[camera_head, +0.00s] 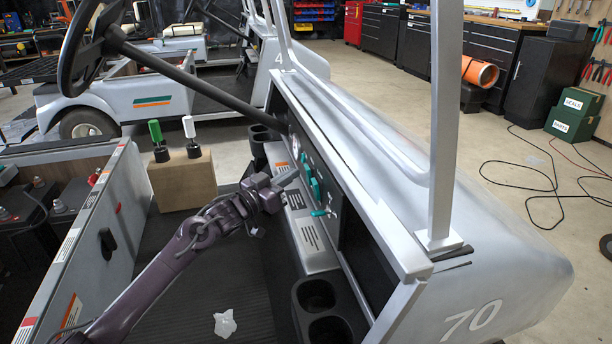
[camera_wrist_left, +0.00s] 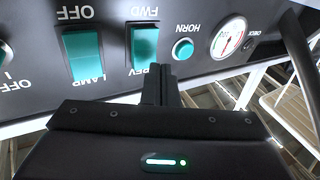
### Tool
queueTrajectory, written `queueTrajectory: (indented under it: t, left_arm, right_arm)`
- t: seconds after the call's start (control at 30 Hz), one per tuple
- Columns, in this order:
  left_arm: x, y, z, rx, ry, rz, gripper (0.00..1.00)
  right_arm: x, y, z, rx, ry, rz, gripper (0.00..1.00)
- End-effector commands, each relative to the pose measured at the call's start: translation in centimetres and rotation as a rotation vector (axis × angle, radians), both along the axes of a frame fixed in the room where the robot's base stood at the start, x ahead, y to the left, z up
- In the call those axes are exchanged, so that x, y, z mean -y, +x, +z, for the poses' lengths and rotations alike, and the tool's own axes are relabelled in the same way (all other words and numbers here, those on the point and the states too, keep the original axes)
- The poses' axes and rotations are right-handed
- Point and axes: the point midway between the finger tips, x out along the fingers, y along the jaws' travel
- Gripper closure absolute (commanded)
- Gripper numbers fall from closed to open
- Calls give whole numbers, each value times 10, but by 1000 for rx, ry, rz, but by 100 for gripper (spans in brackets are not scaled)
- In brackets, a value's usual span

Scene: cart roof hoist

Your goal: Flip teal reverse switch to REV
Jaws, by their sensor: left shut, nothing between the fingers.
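The teal reverse switch (camera_wrist_left: 145,46) is a rocker on the dark dash panel, with FWD at its upper end and REV at its lower end in the upside-down left wrist view. My left gripper (camera_wrist_left: 159,70) is shut and empty, its fingertips at the REV end and covering part of that label. I cannot tell whether they touch the switch or which way it is tilted. In the head view the left gripper (camera_head: 291,178) is at the dash, beside the teal controls (camera_head: 315,190). My right gripper is not in view.
The teal lamp switch (camera_wrist_left: 83,53) and the teal horn button (camera_wrist_left: 183,48) flank the reverse switch. A round gauge (camera_wrist_left: 228,38) sits farther right. The steering column (camera_head: 185,78) crosses above the dash. Cup holders (camera_head: 328,330) and a wooden box with two levers (camera_head: 183,183) are nearby.

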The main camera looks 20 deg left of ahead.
Motion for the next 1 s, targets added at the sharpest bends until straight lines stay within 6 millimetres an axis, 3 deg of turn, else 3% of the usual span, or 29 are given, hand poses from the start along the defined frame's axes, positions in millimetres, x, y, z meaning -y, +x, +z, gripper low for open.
queueTrajectory:
  t: [1.0]
  left_arm:
    - [9,7,2,0,-1,1,100]
  right_arm:
    - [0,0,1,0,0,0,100]
